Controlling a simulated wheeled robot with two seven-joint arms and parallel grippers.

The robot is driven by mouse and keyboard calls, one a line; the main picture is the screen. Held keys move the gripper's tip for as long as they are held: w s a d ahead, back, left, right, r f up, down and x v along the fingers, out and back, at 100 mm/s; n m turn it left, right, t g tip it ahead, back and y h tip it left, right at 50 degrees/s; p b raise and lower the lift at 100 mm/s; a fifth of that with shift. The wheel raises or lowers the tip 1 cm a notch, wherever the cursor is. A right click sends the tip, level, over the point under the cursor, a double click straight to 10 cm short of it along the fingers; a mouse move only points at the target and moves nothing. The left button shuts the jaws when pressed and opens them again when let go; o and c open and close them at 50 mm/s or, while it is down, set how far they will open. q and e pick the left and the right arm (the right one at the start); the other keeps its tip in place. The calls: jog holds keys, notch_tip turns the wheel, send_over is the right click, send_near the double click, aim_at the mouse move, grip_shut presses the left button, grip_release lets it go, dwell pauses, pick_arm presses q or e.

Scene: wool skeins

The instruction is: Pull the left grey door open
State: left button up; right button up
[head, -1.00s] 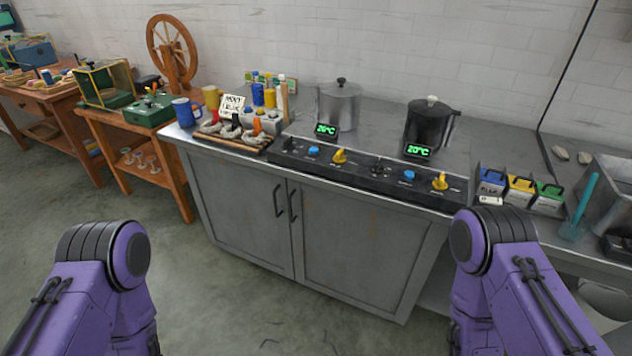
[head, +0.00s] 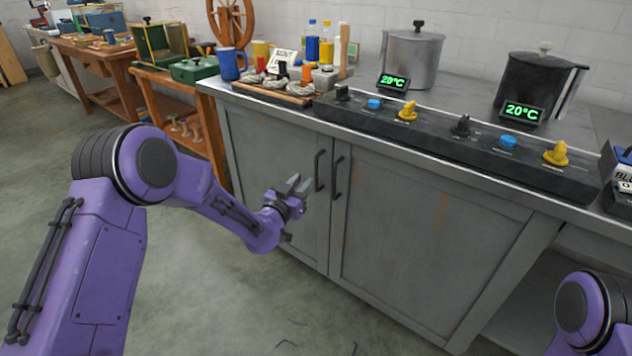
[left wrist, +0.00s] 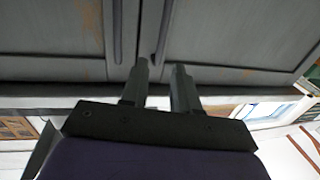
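The left grey door (head: 265,150) of the cabinet is shut, flush with the right door (head: 420,240). Its dark upright bar handle (head: 319,171) stands near the seam, beside the right door's handle (head: 337,178). My left gripper (head: 299,184) is open and empty, just left of and in front of the left handle, apart from it. The left wrist view looks upside down. There the left door (left wrist: 240,35) is on the right, and its handle (left wrist: 162,35) lines up between my open fingers (left wrist: 159,84). My right gripper is out of view.
Above the doors, the counter carries a control panel (head: 440,139) with knobs, a steel pot (head: 411,60), a dark pot (head: 535,85) and a tray of skeins (head: 275,93). A wooden side table (head: 205,112) stands left of the cabinet.

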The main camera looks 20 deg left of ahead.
aim_at(316, 168)
pick_arm(q)
jog(key=w, duration=0.3)
jog(key=w+d, duration=0.1)
jog(key=w, duration=0.2)
jog(key=w+b, duration=0.1)
jog(key=w, duration=0.2)
jog(key=shift+w+d+f, duration=0.1)
jog(key=shift+w+d, duration=0.1)
grip_shut()
